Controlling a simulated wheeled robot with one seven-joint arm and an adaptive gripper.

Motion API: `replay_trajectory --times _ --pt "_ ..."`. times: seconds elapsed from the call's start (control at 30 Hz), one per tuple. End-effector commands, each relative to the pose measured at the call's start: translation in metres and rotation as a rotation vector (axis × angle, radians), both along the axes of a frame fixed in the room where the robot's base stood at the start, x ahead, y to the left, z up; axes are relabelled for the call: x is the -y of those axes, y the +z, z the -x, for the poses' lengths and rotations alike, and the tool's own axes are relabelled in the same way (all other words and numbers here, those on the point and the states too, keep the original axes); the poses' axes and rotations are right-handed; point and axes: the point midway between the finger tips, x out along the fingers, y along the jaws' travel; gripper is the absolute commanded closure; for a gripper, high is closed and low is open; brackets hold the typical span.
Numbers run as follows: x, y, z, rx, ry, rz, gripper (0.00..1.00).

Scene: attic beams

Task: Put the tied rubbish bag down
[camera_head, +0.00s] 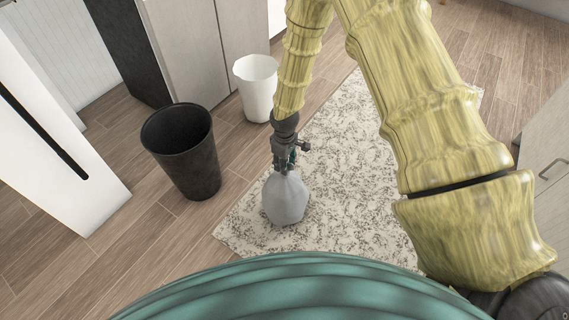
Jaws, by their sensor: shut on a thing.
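The tied rubbish bag (285,199) is grey and rounded, with its gathered neck at the top. My gripper (286,165) is above it, pointing down and shut on the neck of the bag. The bag hangs upright below the fingers and appears over the patterned rug. I cannot tell whether its bottom touches the rug. The fingers hide part of the neck.
A black bin (190,158) stands on the wood floor to the left of the bag. A white bin (257,90) stands behind it, near a grey cabinet (205,55). The speckled rug (345,190) is clear around the bag. A drawer unit (548,190) is at the right edge.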

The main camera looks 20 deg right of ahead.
Motion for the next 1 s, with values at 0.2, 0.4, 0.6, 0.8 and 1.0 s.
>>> replay_trajectory --times 0.2,0.4,0.6,0.8,1.0 --pt "0.0 0.001 -0.001 0.002 0.0 0.0 1.0" --pt "0.0 -0.002 0.0 0.001 -0.001 0.0 0.54" --pt "0.0 -0.002 0.0 0.001 -0.001 -0.001 0.47" --pt "0.0 0.0 -0.001 0.001 -0.001 0.0 0.47" --pt "0.0 0.021 -0.001 0.003 -0.002 -0.001 0.47"
